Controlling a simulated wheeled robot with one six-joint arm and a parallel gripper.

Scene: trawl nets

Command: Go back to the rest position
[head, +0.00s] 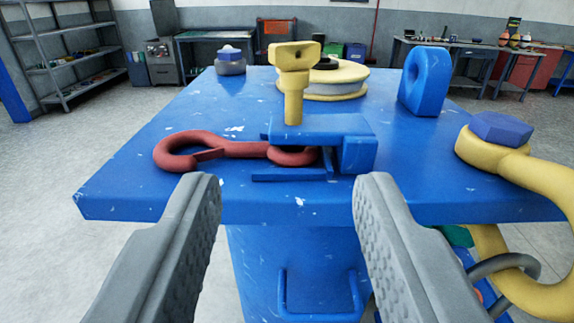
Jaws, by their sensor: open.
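My gripper (288,225) is open and empty, its two grey ridged fingers spread wide in the foreground. It points at the front edge of a blue metal table (130,175). A red hook (205,143) lies on the table near that edge, with its eye end at a blue bracket (355,150). A yellow pin (293,85) with a holed head stands upright at the bracket. Whether the pin passes through the hook's eye is hidden.
A blue eye plate (425,80), a yellow round piece (340,80) and a blue-topped bolt (230,60) stand farther back. A large yellow shackle (545,180) hangs over the right edge. Shelves (62,55) and workbenches (460,45) line the walls. Floor (60,250) at left is clear.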

